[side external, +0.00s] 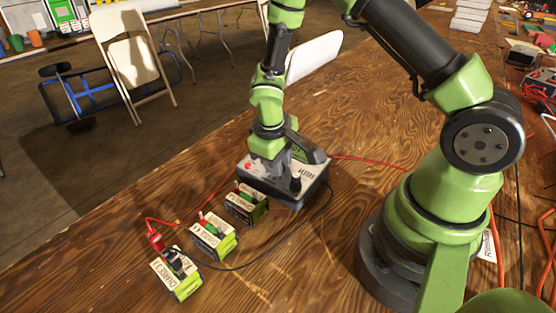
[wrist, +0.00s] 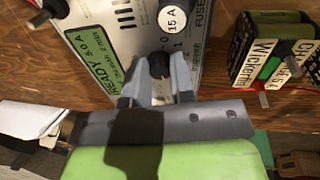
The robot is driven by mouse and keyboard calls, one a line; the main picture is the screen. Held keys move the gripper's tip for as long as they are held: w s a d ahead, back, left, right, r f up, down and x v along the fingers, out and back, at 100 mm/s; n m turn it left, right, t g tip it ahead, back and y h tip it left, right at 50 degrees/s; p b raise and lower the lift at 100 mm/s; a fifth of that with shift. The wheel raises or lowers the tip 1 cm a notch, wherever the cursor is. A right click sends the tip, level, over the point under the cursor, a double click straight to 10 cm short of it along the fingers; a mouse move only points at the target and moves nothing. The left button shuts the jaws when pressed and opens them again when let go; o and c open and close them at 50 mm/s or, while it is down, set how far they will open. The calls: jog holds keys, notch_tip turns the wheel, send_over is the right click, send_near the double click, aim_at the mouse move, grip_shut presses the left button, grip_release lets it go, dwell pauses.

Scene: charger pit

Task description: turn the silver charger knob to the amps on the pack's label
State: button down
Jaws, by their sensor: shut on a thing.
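The charger (side external: 262,187) is a grey box with a pale top face. My gripper (wrist: 155,83) is over that face, its fingers closed around the charger knob (wrist: 159,65), which looks dark in shadow. The scale digits 0 and 1 show beside it; the pointer is hidden. Three labelled packs stand in a row left of the charger. The front pack (side external: 176,278) has the red and black clips on it; its label seems to read CHARGE 3, not surely legible. The middle pack (side external: 213,238) and back pack (side external: 246,205) have no clips visible.
A red lead (side external: 186,222) and a black lead (side external: 290,235) run across the wooden table (side external: 335,110). Tools and parts lie at the right.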

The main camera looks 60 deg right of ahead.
aim_at(273, 176)
jog(key=n, duration=1.1)
jog(key=shift+d, duration=0.1)
jog(key=shift+n, duration=0.3)
dwell(0.4)
jog(key=c, duration=1)
grip_release()
jog(key=shift+r, duration=0.15)
jog(key=r, duration=0.3)
jog(key=a+r, duration=0.1)
jog(key=r, duration=0.5)
jog(key=shift+a+r, duration=0.3)
jog(key=shift+a, duration=0.1)
